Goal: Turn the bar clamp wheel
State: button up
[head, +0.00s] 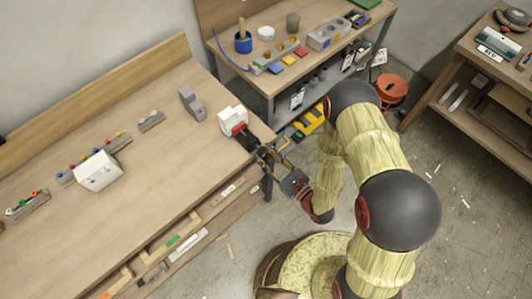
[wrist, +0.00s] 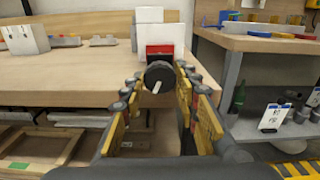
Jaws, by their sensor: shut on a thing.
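The bar clamp wheel (wrist: 158,77) is a dark round knob with a white mark on its face. It sits in front of a red block (wrist: 159,51) on a white body (wrist: 155,27). In the head view the red block (head: 238,129) and white body (head: 232,117) are at the right front edge of the long wooden bench. My gripper (wrist: 157,80) has one finger on each side of the wheel and is shut on it. In the head view my gripper (head: 258,148) reaches the bench edge from the right, and the wheel is hard to make out.
The long bench (head: 150,175) also holds a grey block (head: 191,104), a white box (head: 97,171) and racks with coloured knobs. A second bench (head: 275,85) with blocks and pots stands at the back. A red stool (head: 391,89) is on the floor.

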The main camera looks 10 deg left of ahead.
jog(key=shift+m, duration=0.7)
jog(key=shift+p, duration=0.3)
jog(key=o, duration=1.1)
jog(key=shift+o, duration=0.3)
notch_tip(320, 180, up, 10)
